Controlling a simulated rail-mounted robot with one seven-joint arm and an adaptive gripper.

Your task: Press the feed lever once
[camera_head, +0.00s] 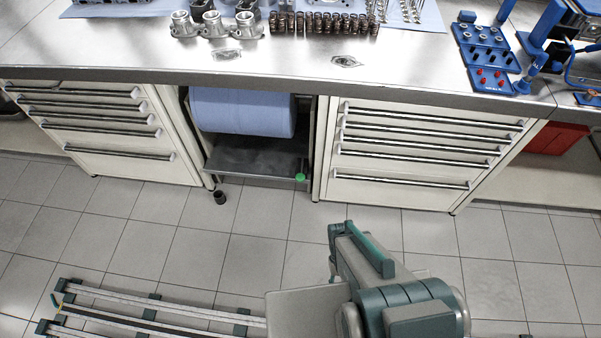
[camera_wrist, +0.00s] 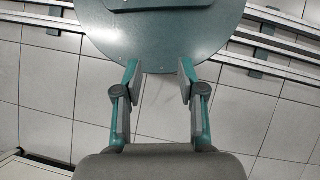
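A blue paper roll (camera_head: 243,111) sits in the open bay under the workbench, between the two drawer units. Below it is a dark shelf or tray (camera_head: 250,160). A small green knob (camera_head: 300,177) is at that tray's front right edge; it looks like the end of the feed lever, whose arm I cannot make out. My gripper (camera_wrist: 159,80) is open and empty in the wrist view, its two fingers well apart above floor and part of my own body. The knob is not in the wrist view. In the head view, my arm is away from the bay, over the floor.
Drawer units stand left (camera_head: 105,120) and right (camera_head: 415,150) of the bay, with protruding bar handles. The bench top (camera_head: 130,45) overhangs the bay and carries engine parts and a blue tool rack (camera_head: 485,60). A dark foot (camera_head: 219,197) stands below the bay.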

